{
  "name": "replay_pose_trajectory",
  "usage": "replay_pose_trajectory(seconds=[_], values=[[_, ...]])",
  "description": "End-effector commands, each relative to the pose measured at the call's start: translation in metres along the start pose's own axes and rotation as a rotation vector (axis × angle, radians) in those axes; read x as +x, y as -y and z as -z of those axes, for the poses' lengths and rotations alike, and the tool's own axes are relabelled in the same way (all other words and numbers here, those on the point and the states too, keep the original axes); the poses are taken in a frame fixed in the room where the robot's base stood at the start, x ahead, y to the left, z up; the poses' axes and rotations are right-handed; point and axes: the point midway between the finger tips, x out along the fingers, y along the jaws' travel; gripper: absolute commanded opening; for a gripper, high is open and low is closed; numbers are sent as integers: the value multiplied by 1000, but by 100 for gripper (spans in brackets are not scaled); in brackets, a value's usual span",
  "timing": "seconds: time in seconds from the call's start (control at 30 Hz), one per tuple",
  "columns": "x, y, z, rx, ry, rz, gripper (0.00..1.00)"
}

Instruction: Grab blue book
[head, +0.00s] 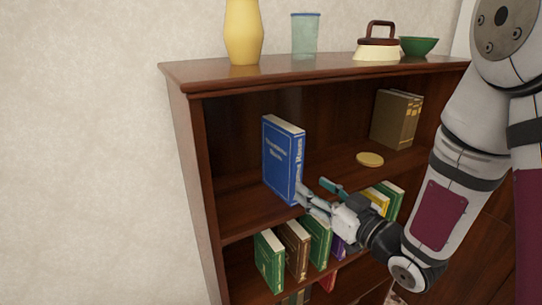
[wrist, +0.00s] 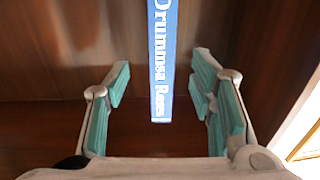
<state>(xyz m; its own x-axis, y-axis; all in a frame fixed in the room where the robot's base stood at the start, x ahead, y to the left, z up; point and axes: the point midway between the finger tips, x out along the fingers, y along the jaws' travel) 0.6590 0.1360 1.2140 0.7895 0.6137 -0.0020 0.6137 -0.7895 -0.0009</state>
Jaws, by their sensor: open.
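The blue book (head: 282,160) stands upright on the upper shelf of the brown bookcase, near its left side. Its spine with white lettering faces my gripper, and the spine also shows in the wrist view (wrist: 161,60). My gripper (head: 316,192) is at the lower right of the book in the head view. In the wrist view my gripper (wrist: 160,95) is open, with one teal-padded finger on each side of the spine. Gaps show between the book and both fingers. The lower spine end is visible between the fingers.
The bookcase (head: 185,110) has brown books (head: 393,120) and a yellow disc (head: 369,159) on the same shelf. Several books, including a green one (head: 269,262), stand below. A yellow vase (head: 243,32), glass (head: 305,36), kettle-like pot (head: 377,48) and green bowl (head: 419,46) stand on top.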

Motion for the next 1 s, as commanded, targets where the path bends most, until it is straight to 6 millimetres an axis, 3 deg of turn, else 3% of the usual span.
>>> replay_pose_trajectory(seconds=[0.27, 0.4, 0.77, 1.0], values=[[35, -1, -2, -3, -7, 3, 50], [62, -1, -2, -3, -7, 3, 50], [90, 1, 2, -1, -2, 1, 50], [123, 4, 7, -2, -2, 2, 50]])
